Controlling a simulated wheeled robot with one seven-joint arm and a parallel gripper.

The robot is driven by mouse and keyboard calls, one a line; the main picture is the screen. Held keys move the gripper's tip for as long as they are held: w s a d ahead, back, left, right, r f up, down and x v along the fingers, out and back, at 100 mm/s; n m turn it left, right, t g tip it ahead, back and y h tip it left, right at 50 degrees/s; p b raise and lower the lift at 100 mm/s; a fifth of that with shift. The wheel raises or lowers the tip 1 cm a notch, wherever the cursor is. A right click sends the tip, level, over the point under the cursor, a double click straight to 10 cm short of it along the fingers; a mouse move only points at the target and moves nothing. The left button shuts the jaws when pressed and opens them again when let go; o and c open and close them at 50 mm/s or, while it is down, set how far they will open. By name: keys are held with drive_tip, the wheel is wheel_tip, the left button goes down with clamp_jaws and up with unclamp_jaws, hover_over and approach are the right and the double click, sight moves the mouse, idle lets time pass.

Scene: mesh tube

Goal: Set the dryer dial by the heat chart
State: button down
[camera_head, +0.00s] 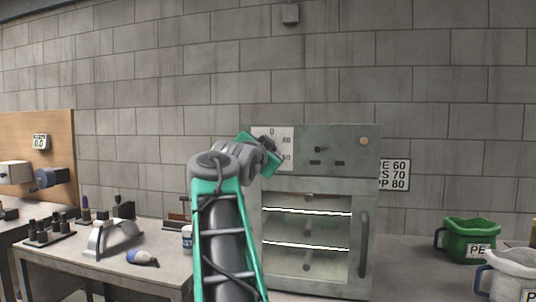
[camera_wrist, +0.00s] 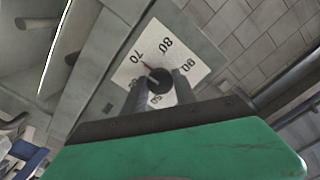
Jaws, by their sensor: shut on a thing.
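The dryer (camera_head: 320,190) is a grey cabinet with a glass door. Its white dial plate (camera_head: 287,134) is at the upper left of the front, partly hidden by my gripper (camera_head: 268,152). In the wrist view my gripper (camera_wrist: 159,88) is shut on the round dark dial knob (camera_wrist: 159,79), one finger on each side. Around the knob the dial plate (camera_wrist: 176,42) shows 70, 80 and 90, with lower numbers partly hidden.
A green bucket (camera_head: 471,240) labelled PE and a pale bucket (camera_head: 513,275), its label cut off, stand at right. A workbench (camera_head: 105,268) with tools and dark parts is at left. The dryer door handle (camera_head: 364,244) sticks out on its right side.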

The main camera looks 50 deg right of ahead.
idle(0.4)
drive_tip(key=c, duration=1)
unclamp_jaws()
drive_tip(key=v, duration=0.7)
drive_tip(key=shift+s+a+b, duration=0.2)
drive_tip(key=shift+a+b, duration=0.1)
drive_tip(key=shift+a, duration=0.1)
drive_tip(key=shift+w, duration=0.1)
